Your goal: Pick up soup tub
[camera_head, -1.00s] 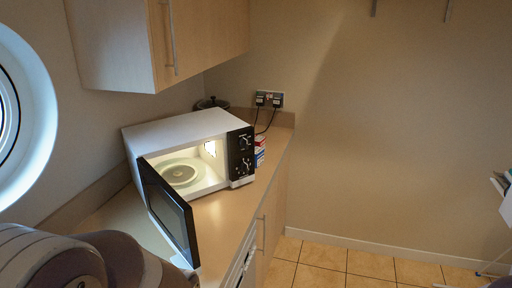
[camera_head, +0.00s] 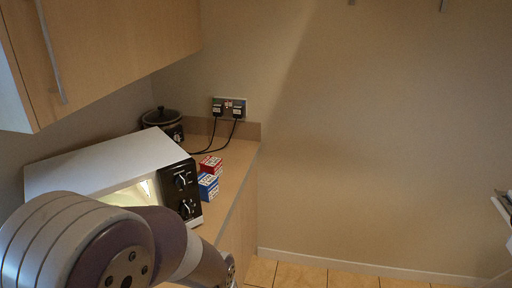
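I see nothing that I can make out as a soup tub. The microwave (camera_head: 110,165) stands on the counter at the left, with its lit inside partly showing. My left arm comes in from the lower left and covers the front of the microwave, its door and part of the counter. The hand end of that arm runs out of the bottom edge, so its fingers are not seen. My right gripper is not in the picture.
A red box (camera_head: 211,166) and a blue box (camera_head: 207,186) stand right of the microwave on the counter (camera_head: 238,160). A dark slow cooker (camera_head: 162,122) stands behind, below a wall socket (camera_head: 229,106). A cupboard (camera_head: 110,45) hangs above. Tiled floor (camera_head: 300,275) is open at the right.

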